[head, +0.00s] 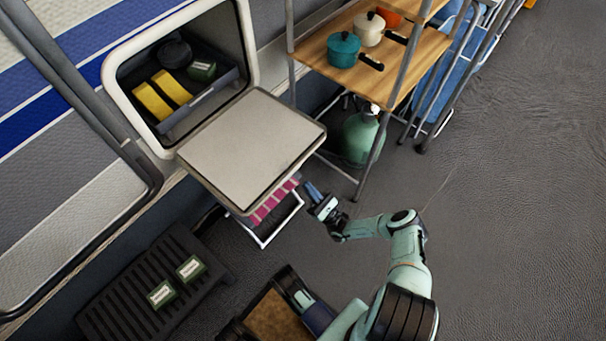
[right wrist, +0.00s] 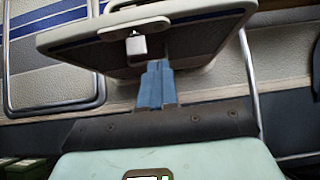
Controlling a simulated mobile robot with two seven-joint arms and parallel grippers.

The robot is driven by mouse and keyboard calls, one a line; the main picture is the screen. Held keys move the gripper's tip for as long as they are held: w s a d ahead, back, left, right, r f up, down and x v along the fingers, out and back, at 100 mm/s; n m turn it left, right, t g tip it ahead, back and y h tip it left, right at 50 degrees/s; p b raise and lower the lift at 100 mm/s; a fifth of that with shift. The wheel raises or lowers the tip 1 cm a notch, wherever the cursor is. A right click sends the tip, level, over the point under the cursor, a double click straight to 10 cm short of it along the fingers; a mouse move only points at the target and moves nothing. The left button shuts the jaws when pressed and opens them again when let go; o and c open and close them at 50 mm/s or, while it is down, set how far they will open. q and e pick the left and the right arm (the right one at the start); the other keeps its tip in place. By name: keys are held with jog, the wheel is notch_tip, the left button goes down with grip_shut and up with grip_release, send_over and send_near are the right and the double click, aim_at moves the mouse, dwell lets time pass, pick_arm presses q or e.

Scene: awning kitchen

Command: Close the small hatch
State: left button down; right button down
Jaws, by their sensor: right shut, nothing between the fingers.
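The small hatch is open: its pale flap (head: 253,150) is folded down and outward from the white-framed opening (head: 108,75) in the vehicle's side. In the right wrist view the flap's outer face (right wrist: 185,38) shows overhead, with a latch (right wrist: 136,46) on it. My right gripper (head: 310,188) is shut and empty, near the flap's outer right corner and lower than it. In the right wrist view its blue fingers (right wrist: 156,70) point toward the flap's underside; whether they touch it is unclear. My left gripper is not in view.
Inside the opening is a dark bin (head: 205,100) with yellow items (head: 152,101). A wooden shelf (head: 345,75) with pots and a green gas bottle (head: 360,140) stand to the right. Floor at right is clear.

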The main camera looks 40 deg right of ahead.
notch_tip(320, 180, up, 6)
jog(key=w, duration=0.2)
jog(key=shift+w+a+r, duration=0.15)
jog(key=shift+w+r, duration=0.05)
jog(key=shift+w, duration=0.1)
